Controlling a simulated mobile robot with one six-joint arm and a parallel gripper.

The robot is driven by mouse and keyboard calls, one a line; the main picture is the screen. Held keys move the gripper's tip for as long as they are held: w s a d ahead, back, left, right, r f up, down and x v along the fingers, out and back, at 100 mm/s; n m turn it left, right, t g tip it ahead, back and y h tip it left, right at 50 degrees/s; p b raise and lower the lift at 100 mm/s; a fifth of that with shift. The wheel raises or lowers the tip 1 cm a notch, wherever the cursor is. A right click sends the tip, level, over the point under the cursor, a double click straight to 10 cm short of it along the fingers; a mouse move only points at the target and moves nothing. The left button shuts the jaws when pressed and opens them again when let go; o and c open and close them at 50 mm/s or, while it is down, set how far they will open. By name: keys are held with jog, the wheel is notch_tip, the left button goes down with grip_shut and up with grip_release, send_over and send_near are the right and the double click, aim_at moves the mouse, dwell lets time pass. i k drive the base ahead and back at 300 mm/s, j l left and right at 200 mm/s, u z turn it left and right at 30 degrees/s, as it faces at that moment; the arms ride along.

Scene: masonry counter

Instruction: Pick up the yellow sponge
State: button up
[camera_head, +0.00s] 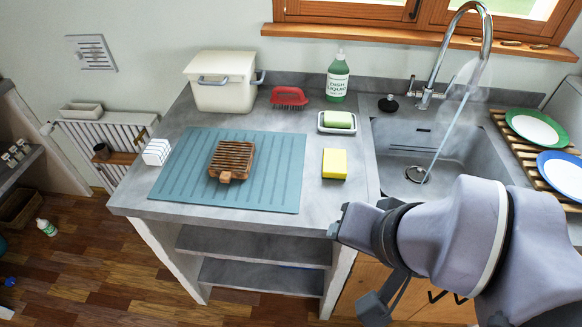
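The yellow sponge (334,163) stands on the grey counter, between the blue-green ribbed mat and the sink. It is a small block with a bright yellow front, and nothing touches it. My gripper (350,226) is at the end of my arm, low in the picture. It appears in front of the counter's front edge, below and slightly right of the sponge in the picture, and apart from it.
A soap dish (325,130) with a green bar sits behind the sponge. A wooden rack (234,158) lies on the mat (285,165). Dish liquid (338,78), a red brush (289,96) and a white bin (222,95) stand behind. The sink (455,150) has running water.

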aim_at(333, 167)
jog(key=i+j+u, duration=0.15)
jog(key=u, duration=0.25)
jog(key=i+u, duration=0.35)
